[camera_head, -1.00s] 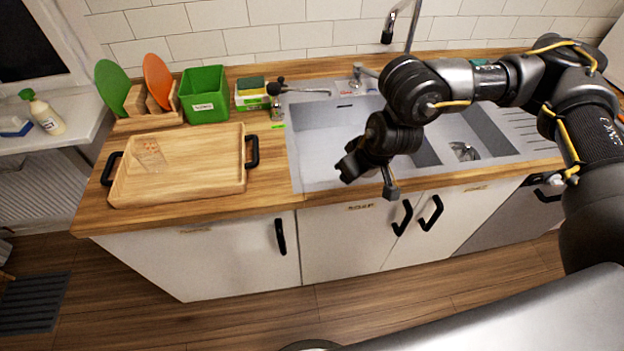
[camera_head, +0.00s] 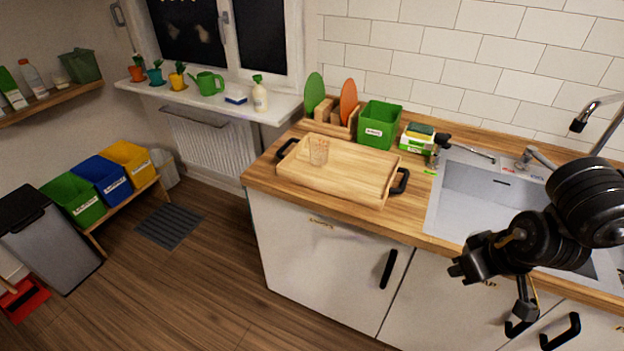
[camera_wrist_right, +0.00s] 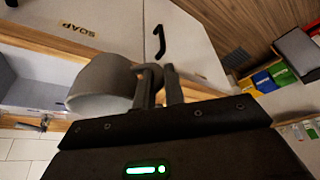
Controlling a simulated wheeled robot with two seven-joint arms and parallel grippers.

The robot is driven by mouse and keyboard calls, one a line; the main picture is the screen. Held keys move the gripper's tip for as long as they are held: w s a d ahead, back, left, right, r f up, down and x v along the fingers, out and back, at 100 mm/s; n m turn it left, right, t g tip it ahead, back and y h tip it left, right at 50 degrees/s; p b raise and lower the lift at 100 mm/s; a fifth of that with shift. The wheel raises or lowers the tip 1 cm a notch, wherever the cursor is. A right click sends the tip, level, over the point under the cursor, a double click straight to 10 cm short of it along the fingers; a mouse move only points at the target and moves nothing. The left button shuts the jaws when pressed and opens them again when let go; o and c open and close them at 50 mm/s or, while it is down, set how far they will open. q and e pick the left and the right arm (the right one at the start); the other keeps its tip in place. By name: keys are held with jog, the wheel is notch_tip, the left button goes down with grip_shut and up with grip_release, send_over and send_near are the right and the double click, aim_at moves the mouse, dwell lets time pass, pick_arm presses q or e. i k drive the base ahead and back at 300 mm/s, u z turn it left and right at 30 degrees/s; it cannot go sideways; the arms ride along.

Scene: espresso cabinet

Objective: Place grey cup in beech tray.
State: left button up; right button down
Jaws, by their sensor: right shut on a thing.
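The grey cup (camera_wrist_right: 100,88) shows in the right wrist view, tilted, with its handle between the fingers of my right gripper (camera_wrist_right: 160,80). The gripper is shut on this handle. In the head view my right gripper (camera_head: 493,290) is at the lower right, in front of the cabinet doors and sink edge; I cannot make out the cup there. The beech tray (camera_head: 352,168) sits on the wooden counter, to the left of this gripper and apart from it. It has black handles at both ends. My left gripper is not in view.
A clear glass (camera_head: 318,152) stands in the tray's left rear part; the tray's right part is free. Behind are a green box (camera_head: 380,125) and a rack with green and orange boards (camera_head: 348,100). The sink (camera_head: 470,195) and tap (camera_head: 590,110) are right.

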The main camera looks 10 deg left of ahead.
aim_at(342, 166)
jog(key=u, duration=0.3)
jog(key=k, duration=0.35)
jog(key=u, duration=1)
jog(key=i, duration=1.3)
jog(key=z, duration=0.6)
